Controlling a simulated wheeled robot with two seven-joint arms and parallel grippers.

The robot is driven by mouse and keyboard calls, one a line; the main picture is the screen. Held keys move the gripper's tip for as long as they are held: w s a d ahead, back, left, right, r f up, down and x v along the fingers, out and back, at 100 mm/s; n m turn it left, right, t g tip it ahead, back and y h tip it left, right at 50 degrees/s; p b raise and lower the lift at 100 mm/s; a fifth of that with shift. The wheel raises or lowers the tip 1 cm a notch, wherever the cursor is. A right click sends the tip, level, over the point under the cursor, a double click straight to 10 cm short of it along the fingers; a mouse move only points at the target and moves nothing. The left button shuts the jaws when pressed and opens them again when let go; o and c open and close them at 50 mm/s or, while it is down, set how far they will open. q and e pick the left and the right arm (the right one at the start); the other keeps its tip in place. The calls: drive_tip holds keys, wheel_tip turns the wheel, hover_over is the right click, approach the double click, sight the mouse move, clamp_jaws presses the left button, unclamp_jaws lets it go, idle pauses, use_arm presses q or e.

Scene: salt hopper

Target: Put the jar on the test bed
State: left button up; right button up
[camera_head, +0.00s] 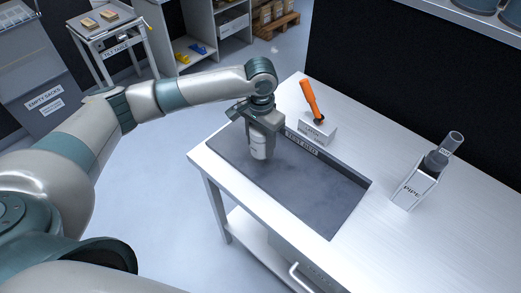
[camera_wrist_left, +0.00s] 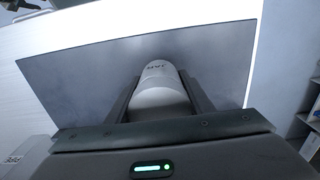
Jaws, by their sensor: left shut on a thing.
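The jar (camera_head: 258,148) is a white cylinder held upright in my left gripper (camera_head: 262,133), over the far left part of the test bed (camera_head: 310,193). The test bed is a dark grey rectangular area on the metal table. In the left wrist view the jar (camera_wrist_left: 160,85), lettered "JAR", sits between the two fingers (camera_wrist_left: 160,98), with the grey bed surface (camera_wrist_left: 90,75) beyond it. I cannot tell whether the jar's bottom touches the bed. My right gripper is not in view.
On the metal table (camera_head: 400,240), a labelled block (camera_head: 317,131) with an orange-handled tool (camera_head: 311,98) stands behind the bed. A holder marked "PIPE" (camera_head: 412,188) with a grey pipe (camera_head: 446,147) stands at right. A raised strip borders the bed's back edge. Most of the bed is clear.

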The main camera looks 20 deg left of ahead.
sight(261, 152)
use_arm(q)
drive_tip(key=shift+f+p, duration=0.85)
drive_tip(key=shift+f, duration=1.15)
drive_tip(key=o, duration=1.2)
drive_tip(key=shift+f, duration=0.1)
drive_tip(key=shift+c, duration=0.2)
wheel_tip(261, 152, up, 11)
drive_tip(key=b, duration=0.3)
drive_tip(key=shift+b, duration=0.3)
drive_tip(key=shift+r, duration=0.6)
